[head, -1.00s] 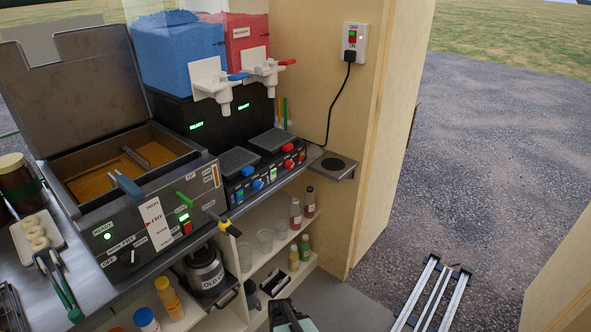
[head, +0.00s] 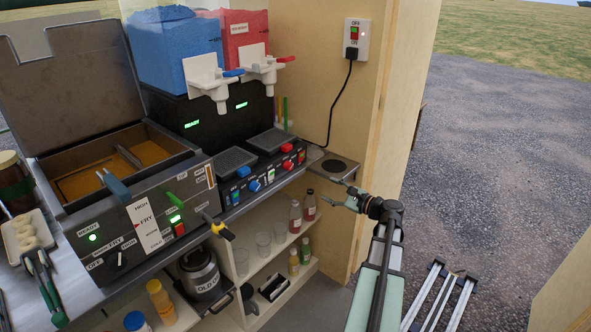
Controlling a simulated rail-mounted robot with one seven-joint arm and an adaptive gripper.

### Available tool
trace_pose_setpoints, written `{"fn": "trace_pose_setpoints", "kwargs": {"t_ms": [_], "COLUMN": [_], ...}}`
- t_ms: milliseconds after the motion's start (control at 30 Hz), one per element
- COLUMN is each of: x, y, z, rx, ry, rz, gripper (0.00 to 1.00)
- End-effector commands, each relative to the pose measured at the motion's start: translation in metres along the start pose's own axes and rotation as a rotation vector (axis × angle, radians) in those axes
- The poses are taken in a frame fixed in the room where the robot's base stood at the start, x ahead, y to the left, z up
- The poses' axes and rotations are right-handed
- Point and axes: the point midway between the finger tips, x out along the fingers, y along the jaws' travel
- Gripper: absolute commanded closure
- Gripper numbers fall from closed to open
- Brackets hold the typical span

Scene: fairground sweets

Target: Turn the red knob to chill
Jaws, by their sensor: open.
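The slush machine (head: 212,128) has a blue side and a red side. On its low front panel, a red knob (head: 288,165) sits at the right part, with another red control (head: 287,148) just above it and a red switch (head: 301,157) to its right. The panel's labels and the knob's setting are too small to read. My gripper (head: 333,191) is open and empty, to the right of the panel and slightly lower, in front of the small wall shelf. Its fingers point left, toward the panel, and touch nothing.
Blue controls (head: 254,185) sit on the panel's left part. The fryer (head: 140,215), with raised lid and a yellow-tipped handle, stands left. A small wall shelf (head: 334,168) is close behind my gripper. Bottles (head: 295,216) and cups stand on shelves below. Open ground lies right.

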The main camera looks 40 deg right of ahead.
Motion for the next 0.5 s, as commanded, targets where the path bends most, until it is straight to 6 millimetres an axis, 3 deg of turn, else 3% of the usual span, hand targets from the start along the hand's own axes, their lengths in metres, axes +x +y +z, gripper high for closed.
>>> {"fn": "trace_pose_setpoints", "kwargs": {"t_ms": [100, 267, 500], "x": [0.0, 0.005, 0.037], "y": [-0.011, -0.011, -0.014], "z": [0.011, 0.011, 0.012], "rx": [0.123, 0.171, 0.17], "ry": [-0.055, -0.055, -0.054], "rz": [-0.052, -0.049, -0.046], "gripper": [0.4, 0.4, 0.4]}}
